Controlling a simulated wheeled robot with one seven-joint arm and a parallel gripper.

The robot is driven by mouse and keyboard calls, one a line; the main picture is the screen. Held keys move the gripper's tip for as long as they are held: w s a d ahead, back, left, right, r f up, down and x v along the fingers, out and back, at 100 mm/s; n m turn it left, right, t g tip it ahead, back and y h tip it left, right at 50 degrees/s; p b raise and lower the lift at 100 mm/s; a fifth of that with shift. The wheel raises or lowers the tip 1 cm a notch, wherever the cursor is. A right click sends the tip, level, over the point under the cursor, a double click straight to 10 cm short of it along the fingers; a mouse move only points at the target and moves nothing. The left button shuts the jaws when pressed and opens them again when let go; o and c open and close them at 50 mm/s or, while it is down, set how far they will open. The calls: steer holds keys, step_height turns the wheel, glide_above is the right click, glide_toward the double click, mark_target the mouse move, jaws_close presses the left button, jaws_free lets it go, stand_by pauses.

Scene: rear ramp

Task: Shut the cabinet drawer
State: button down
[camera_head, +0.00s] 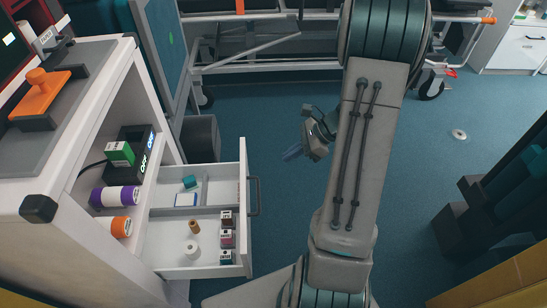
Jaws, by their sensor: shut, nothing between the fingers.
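The cabinet drawer (176,254) is pulled out to the right from the white cabinet (75,225) at the left. Its white front panel (245,212) with a grey bar handle (256,196) faces right. Inside are small boxes, rolls and a teal item, parted by dividers. My gripper (291,153) is small in the picture, right of the drawer and farther back, apart from it. Its fingers look closed with nothing held. My large arm stands right of the drawer and hides part of the floor.
An open shelf above the drawer holds a purple roll (115,197), an orange roll (113,225) and a green box (119,152). A wheeled stretcher (265,62) stands at the back. Dark seats (490,215) are at the right.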

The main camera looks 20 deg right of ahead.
steer(key=shift+w+a+r+b+x, duration=0.1)
steer(key=shift+a+r+b+x, duration=0.45)
steer(key=shift+x, duration=1.4)
steer(key=shift+w+a+r+b+x, duration=0.1)
steer(key=shift+b+x, duration=0.8)
steer(key=shift+x, duration=1.05)
steer(key=shift+w+a+r+b+x, duration=0.1)
steer(key=shift+a+r+b+x, duration=0.45)
steer(key=shift+x, duration=1.4)
steer(key=shift+d+f, duration=0.2)
steer(key=shift+d, duration=0.05)
